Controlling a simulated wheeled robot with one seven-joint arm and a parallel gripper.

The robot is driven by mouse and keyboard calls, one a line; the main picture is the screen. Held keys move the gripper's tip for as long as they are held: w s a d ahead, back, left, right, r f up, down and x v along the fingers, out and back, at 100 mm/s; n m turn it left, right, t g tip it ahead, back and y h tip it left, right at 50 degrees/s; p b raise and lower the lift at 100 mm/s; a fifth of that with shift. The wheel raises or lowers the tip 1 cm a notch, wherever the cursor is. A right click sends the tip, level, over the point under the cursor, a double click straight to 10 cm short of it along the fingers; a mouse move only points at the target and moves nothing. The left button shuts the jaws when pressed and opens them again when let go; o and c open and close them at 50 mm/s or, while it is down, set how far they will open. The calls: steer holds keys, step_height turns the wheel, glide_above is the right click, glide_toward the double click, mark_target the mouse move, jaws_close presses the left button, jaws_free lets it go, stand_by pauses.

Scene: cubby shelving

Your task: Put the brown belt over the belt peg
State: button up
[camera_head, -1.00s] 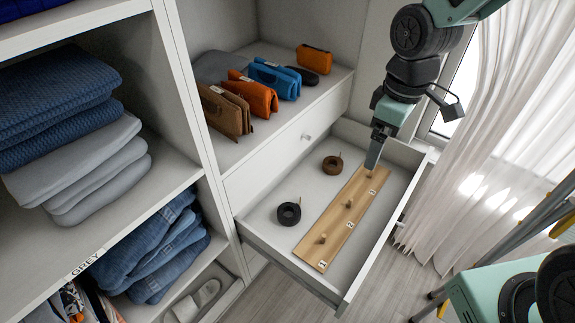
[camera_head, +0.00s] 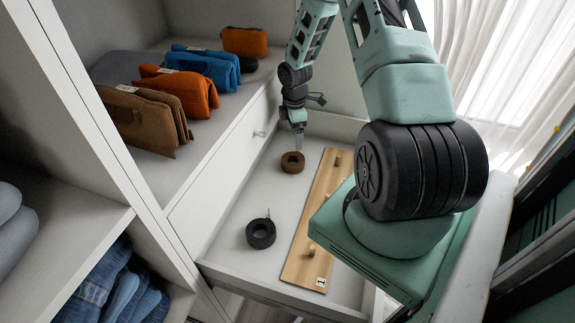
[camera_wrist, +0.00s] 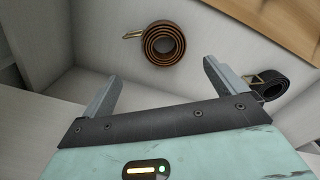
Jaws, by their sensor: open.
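The brown belt (camera_head: 292,163) lies coiled in the open drawer, near its back left. In the wrist view the brown belt (camera_wrist: 165,44) shows its spiral and a buckle end pointing left. My gripper (camera_head: 299,146) is just above and behind the belt; in the wrist view my gripper (camera_wrist: 160,85) is open and empty, with the belt ahead of and between the fingertips, apart from them. A wooden board (camera_head: 300,262) with upright pegs lies along the drawer's right side. One peg (camera_head: 311,251) is near the front label; my arm hides part of the board.
A black coiled belt (camera_head: 261,233) lies nearer the drawer front; it also shows in the wrist view (camera_wrist: 268,84). Drawer walls (camera_head: 228,276) surround the belts. Several pouches (camera_head: 180,92) stand on the shelf at left. Bare drawer floor lies between the belts.

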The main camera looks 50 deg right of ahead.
steer(key=b, duration=0.2)
glide_above(294, 160)
steer(key=f, duration=0.7)
steer(key=shift+s+a+f, duration=0.1)
steer(key=shift+a, duration=0.2)
steer(key=f, duration=0.1)
steer(key=f+b, duration=0.1)
steer(key=f, duration=0.3)
steer(key=shift+s+a+b, duration=0.2)
steer(key=shift+s+b, duration=0.05)
steer(key=shift+b, duration=0.05)
